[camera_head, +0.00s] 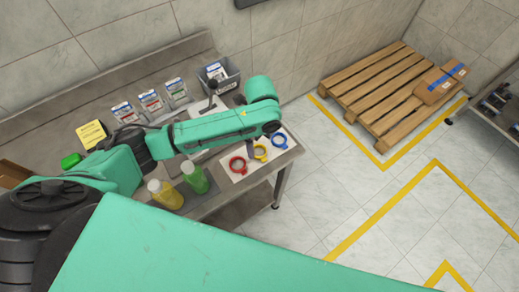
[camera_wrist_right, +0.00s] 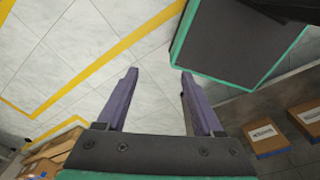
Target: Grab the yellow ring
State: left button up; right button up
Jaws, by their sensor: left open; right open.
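The yellow ring (camera_head: 261,154) lies on a white sheet (camera_head: 236,173) at the right end of the grey table, between a red ring (camera_head: 238,165) and a blue ring (camera_head: 279,141). My left gripper (camera_head: 253,149) points down close to the yellow ring, on its upper left side. Its fingers are small and partly hidden by the wrist, so I cannot tell whether they touch the ring. My right gripper (camera_wrist_right: 160,74) shows in the right wrist view, open and empty, away from the rings and above the tiled floor.
A yellow bottle (camera_head: 165,194) and a green bottle (camera_head: 195,178) stand at the table's front edge. Several packets (camera_head: 151,102) and a grey bin (camera_head: 226,80) stand at the back. A wooden pallet (camera_head: 372,88) is on the floor.

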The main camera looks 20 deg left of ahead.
aim_at(261, 154)
pick_arm(q)
jog(key=f, duration=0.2)
jog(key=f+p, duration=0.1)
jog(key=f, duration=0.1)
jog(key=shift+w+f, duration=0.2)
jog(key=shift+f, duration=0.15)
jog(key=shift+s+d+f, duration=0.1)
jog(key=shift+f, duration=0.05)
jog(key=shift+c, duration=0.6)
jog(key=c, duration=1.3)
pick_arm(e)
jog(key=shift+w+a+r, duration=0.3)
jog(key=shift+w+r, duration=0.45)
